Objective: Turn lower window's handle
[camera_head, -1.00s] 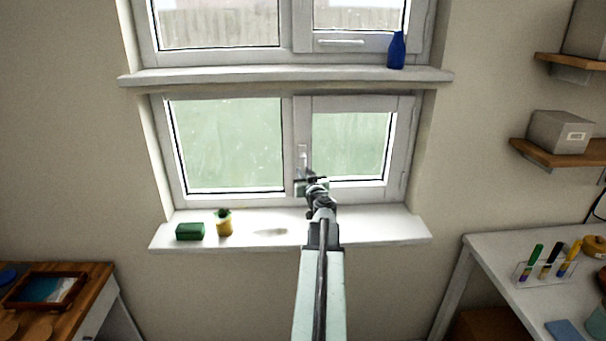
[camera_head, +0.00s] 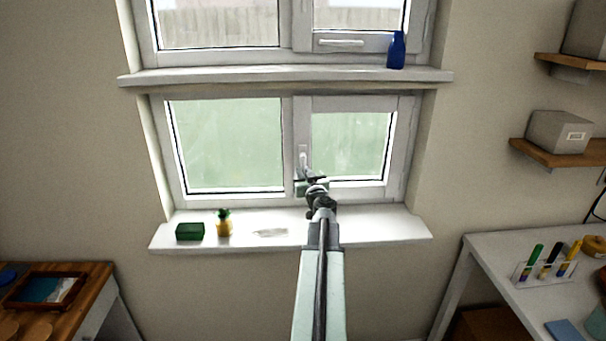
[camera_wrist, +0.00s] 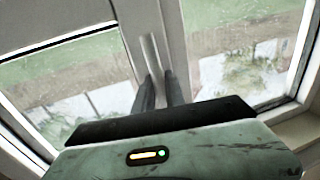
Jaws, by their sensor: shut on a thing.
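The lower window's handle (camera_head: 303,154) is a pale upright lever on the frame between the two panes. In the wrist view the handle (camera_wrist: 151,55) runs down between my two dark fingers. My gripper (camera_head: 308,177) is at the handle's lower part, and in the wrist view my gripper (camera_wrist: 160,85) is shut on it. The lower window (camera_head: 225,145) looks shut. My gripper and wrist hide the handle's lower end in the head view.
On the lower sill (camera_head: 370,228) stand a green block (camera_head: 189,231) and a small yellow pot with a plant (camera_head: 224,225), left of my arm. A blue bottle (camera_head: 396,50) stands on the upper sill. The sill's right part is clear.

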